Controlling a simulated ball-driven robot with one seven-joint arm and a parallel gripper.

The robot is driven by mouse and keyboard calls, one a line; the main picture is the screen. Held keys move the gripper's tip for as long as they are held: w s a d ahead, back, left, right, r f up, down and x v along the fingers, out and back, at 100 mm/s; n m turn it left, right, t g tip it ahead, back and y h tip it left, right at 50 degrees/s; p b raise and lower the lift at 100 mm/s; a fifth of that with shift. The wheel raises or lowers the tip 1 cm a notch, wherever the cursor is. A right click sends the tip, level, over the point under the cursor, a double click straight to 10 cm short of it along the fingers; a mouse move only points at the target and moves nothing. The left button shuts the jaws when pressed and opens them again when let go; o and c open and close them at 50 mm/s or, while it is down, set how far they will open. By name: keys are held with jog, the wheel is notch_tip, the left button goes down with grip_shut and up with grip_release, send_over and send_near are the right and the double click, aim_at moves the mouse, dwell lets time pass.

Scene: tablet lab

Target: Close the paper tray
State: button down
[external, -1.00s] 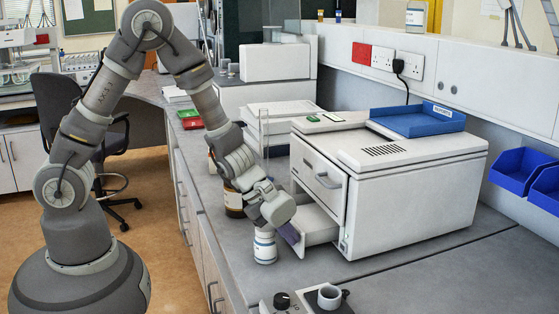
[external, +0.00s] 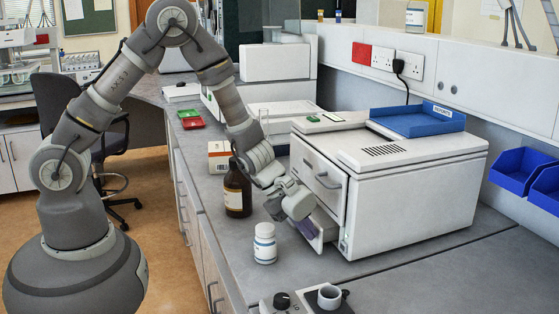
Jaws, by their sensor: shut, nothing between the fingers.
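The paper tray (external: 325,234) is the low white drawer at the left front of the white boxy machine (external: 415,205). It sticks out a short way from the machine's front. My gripper (external: 308,230) is shut and empty, pointing down at the tray's front end. Its dark fingers appear to be against or very close to that end; I cannot tell if they touch. My gripper and wrist hide part of the tray.
A white bottle (external: 264,244) stands in front of my gripper, and a brown bottle (external: 237,190) stands to its left. A cup (external: 329,296) sits on a device at the front edge. A blue tray (external: 418,121) lies on the machine.

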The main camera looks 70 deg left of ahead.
jog(key=p+v, duration=0.6)
jog(key=v, duration=0.4)
jog(key=s+a, duration=0.7)
jog(key=a, duration=0.1)
jog(key=shift+g, duration=0.3)
jog(key=b+x, duration=0.6)
jog(key=x, duration=0.4)
jog(key=shift+w+a+b, duration=0.15)
jog(key=shift+b, duration=0.15)
jog(key=w, duration=0.3)
jog(key=shift+w+f+p, duration=0.15)
jog(key=shift+f+p, duration=0.05)
jog(key=shift+p, duration=0.2)
jog(key=shift+w+f, duration=0.1)
jog(key=shift+w, duration=0.3)
